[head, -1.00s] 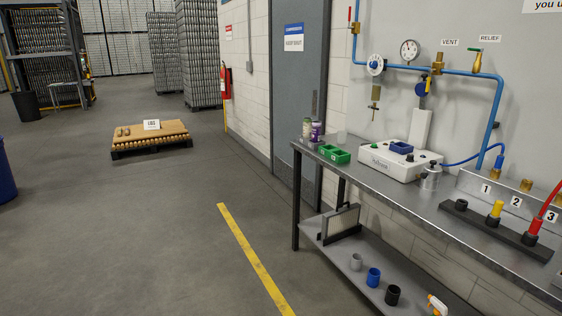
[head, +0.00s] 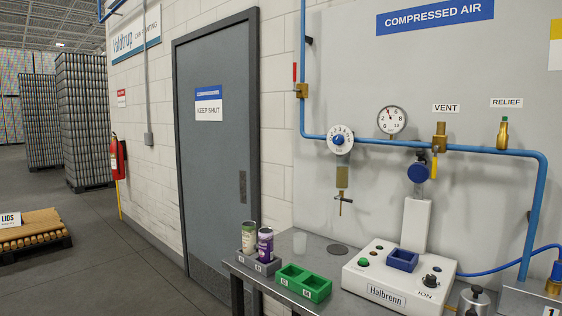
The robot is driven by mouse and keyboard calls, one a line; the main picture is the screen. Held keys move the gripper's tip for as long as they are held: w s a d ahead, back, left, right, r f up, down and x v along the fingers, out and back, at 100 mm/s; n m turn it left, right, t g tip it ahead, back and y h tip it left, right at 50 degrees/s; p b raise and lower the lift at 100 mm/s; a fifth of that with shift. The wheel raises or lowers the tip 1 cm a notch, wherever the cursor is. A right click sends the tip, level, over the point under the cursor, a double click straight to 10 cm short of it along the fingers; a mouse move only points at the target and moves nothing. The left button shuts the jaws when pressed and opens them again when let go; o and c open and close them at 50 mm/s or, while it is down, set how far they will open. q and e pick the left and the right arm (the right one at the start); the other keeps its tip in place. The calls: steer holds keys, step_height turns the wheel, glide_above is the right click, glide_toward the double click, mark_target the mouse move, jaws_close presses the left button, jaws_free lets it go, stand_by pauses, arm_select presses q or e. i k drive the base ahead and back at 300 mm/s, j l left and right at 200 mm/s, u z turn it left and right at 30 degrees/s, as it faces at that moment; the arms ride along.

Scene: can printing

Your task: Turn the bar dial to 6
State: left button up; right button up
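The bar dial (head: 340,139) is a round white dial with numbers around its rim and a blue centre. It sits on the blue air pipe on the grey panel, left of the middle of the pipe run. The number it is set to is too small to tell. A round pressure gauge (head: 391,119) marked with numbers stands just above the pipe to its right, its needle pointing up and left. Neither of my grippers shows in the head view.
A shut grey door (head: 216,150) stands left; floor is open further left.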

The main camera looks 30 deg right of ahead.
mark_target(338, 139)
steer(key=i+z, duration=0.1)
steer(key=i, duration=0.4)
steer(key=i+j+z, duration=0.1)
steer(key=i, duration=0.4)
steer(key=i+j+z, duration=0.1)
steer(key=i, duration=0.4)
